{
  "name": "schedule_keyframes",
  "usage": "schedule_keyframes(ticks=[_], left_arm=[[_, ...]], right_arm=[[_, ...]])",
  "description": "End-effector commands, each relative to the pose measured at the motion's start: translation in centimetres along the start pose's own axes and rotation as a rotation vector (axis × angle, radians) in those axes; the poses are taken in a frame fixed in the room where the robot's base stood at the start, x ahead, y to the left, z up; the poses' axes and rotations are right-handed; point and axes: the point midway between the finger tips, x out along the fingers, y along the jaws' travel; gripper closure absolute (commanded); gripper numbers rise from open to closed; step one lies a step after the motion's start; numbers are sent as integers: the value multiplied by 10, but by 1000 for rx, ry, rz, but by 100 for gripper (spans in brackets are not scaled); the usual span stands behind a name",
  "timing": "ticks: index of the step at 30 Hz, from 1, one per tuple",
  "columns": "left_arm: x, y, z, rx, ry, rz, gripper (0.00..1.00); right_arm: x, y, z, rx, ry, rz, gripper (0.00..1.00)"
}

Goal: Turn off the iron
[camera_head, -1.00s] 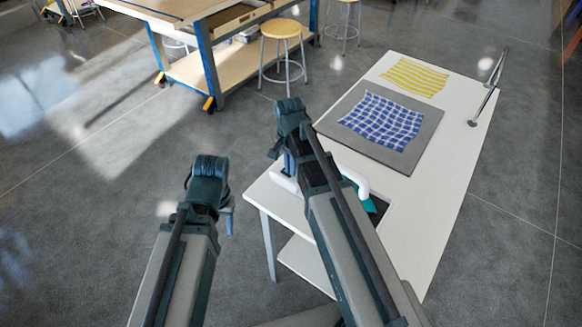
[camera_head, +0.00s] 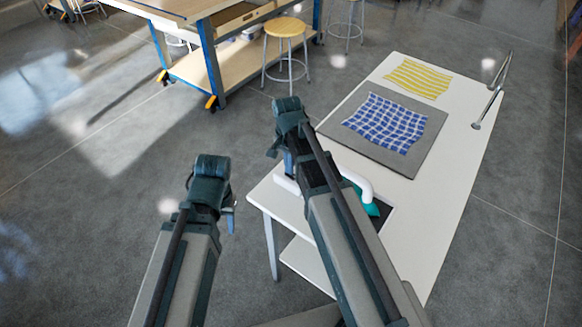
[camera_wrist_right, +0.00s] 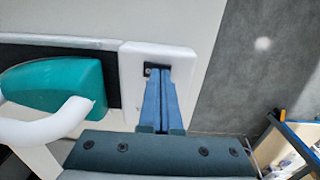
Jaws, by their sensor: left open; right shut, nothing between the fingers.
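The iron, teal (camera_wrist_right: 55,85) with a thick white handle (camera_wrist_right: 45,125), is on a dark rest at the left of the right wrist view. In the head view its teal body (camera_head: 371,208) and white handle (camera_head: 358,184) show partly, behind my right arm. A white block (camera_wrist_right: 185,62) with a small dark switch-like part (camera_wrist_right: 150,71) adjoins the rest. My right gripper (camera_wrist_right: 160,72) is shut and empty, its blue fingertips at that dark part; I cannot tell whether they touch. My left gripper (camera_head: 231,212) is open and empty, left of the table above the floor.
The white ironing table (camera_head: 440,190) carries a grey mat (camera_head: 335,125) with a blue checked cloth (camera_head: 388,122), and a yellow striped cloth (camera_head: 418,78). A grey metal stand (camera_head: 492,100) is at its far right. A workbench (camera_head: 205,50) and stools (camera_head: 286,28) stand behind. The floor at left is clear.

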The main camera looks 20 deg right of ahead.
Motion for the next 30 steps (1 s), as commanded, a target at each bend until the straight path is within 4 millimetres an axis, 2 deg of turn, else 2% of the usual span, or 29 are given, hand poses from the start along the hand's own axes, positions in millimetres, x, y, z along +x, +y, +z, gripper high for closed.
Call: schedule_keyframes(ticks=[1,6,21,25,30], left_arm=[[-13,-1,1,0,0,0,54],[-39,-4,2,1,0,0,54],[-117,-11,7,-2,0,1,54],[-129,-12,8,-6,0,2,54],[-132,-12,8,-8,0,2,54]], right_arm=[[-13,4,-1,2,2,1,100],[-39,14,-6,5,11,6,100],[-117,19,-8,6,13,7,100],[-129,19,-8,6,13,7,100],[-133,20,-8,6,13,7,100]])
